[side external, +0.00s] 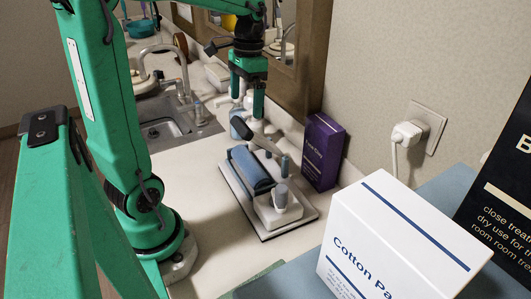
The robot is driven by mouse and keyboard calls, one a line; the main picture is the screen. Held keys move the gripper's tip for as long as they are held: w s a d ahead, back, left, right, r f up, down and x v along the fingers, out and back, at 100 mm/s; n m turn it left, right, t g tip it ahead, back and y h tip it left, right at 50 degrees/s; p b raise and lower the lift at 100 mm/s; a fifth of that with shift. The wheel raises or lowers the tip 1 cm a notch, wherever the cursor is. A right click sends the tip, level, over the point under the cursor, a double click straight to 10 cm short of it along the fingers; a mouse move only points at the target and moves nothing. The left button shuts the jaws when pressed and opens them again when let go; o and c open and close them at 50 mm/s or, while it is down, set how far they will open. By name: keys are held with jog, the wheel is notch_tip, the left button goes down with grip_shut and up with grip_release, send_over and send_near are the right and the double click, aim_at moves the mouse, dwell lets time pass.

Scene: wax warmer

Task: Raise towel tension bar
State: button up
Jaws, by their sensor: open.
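A device with a blue towel-like roll (251,170) and a pale housing stands on a grey-edged tray (233,193) on the counter. A pale bar (263,143) with a dark end piece lies behind the roll; I cannot tell for sure that it is the towel tension bar. A grey knob (281,196) sits on the front of the housing. My gripper (247,103) is green, points down and is open above the back end of the device. Its tips overlap pale and blue parts there, so contact cannot be told.
A purple box (322,152) stands close to the right of the device. A white cotton pad box (400,240) and a black box (505,190) are in the right foreground. A plug (406,134) is in the wall. A sink (165,130) with faucet lies behind left.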

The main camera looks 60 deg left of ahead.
aim_at(242, 122)
jog(key=shift+w+r, duration=0.15)
jog(key=shift+r, duration=1.15)
jog(key=shift+s+d+f+m+t+y, duration=0.15)
jog(key=shift+s+f+t, duration=0.15)
jog(key=shift+s, duration=0.25)
jog(key=shift+s+d+f+m+t+y, duration=0.15)
jog(key=shift+s+f+t, duration=0.15)
jog(key=shift+s, duration=0.2)
jog(key=shift+f, duration=0.1)
jog(key=shift+f, duration=3.85)
jog(key=shift+c, duration=0.2)
jog(key=c, duration=1.3)
jog(key=shift+o, duration=0.2)
